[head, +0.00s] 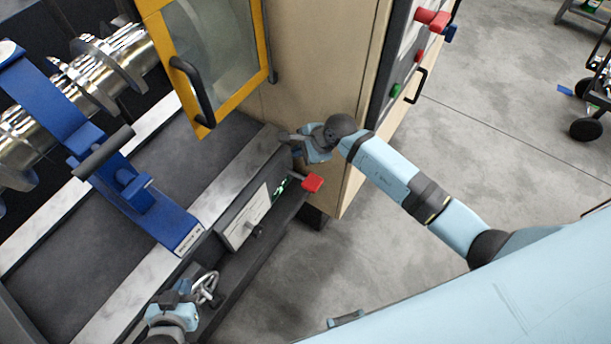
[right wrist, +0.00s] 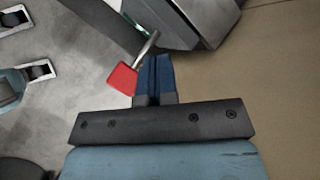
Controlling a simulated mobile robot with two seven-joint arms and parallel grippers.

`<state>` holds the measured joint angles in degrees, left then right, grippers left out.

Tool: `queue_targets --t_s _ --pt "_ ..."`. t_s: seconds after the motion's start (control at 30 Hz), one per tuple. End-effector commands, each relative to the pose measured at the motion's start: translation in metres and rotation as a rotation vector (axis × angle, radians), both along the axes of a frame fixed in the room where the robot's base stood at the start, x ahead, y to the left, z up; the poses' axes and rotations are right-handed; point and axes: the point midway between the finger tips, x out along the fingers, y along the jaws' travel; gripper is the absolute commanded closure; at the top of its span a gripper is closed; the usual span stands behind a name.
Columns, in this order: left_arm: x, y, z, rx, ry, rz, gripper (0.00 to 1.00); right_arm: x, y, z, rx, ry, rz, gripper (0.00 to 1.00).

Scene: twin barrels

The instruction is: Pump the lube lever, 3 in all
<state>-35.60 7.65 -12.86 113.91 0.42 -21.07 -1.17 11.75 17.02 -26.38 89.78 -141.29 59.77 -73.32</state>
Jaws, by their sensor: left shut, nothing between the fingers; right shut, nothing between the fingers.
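The lube lever, a thin metal rod with a red paddle end (head: 312,183), sticks out from the front of the machine bed, beside a white label panel. In the right wrist view its red end (right wrist: 122,78) is just left of my fingers, with the rod running up behind the fingertips. My right gripper (head: 287,137) is shut and empty, above the lever near the bed's corner in the head view. Its closed blue fingers (right wrist: 154,75) partly cover the rod; I cannot tell whether they touch. My left gripper (head: 190,284) is shut and empty near a handwheel.
The metal handwheel (head: 206,289) is at the bed's lower front. A blue clamp frame (head: 150,205) spans the bed. A yellow-framed door (head: 207,118) with a black handle hangs above. A cabinet (head: 330,72) with red and green controls stands behind my right arm.

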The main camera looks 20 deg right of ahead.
Motion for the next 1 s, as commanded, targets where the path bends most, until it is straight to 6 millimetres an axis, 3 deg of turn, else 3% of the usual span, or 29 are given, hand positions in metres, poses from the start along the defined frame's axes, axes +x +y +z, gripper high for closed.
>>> queue_targets --t_s 0.27,0.8,1.0 --pt "0.0 -0.001 -0.007 -0.001 0.002 -0.001 1.0 -0.001 -0.001 -0.009 0.0 0.0 -0.001 1.0" --pt "0.003 -0.007 -0.047 -0.01 -0.002 -0.014 1.0 -0.008 -0.007 -0.079 -0.002 0.0 0.0 1.0" --pt "0.003 -0.005 -0.054 -0.007 -0.001 -0.013 1.0 -0.01 -0.008 -0.088 -0.001 0.0 0.0 1.0"
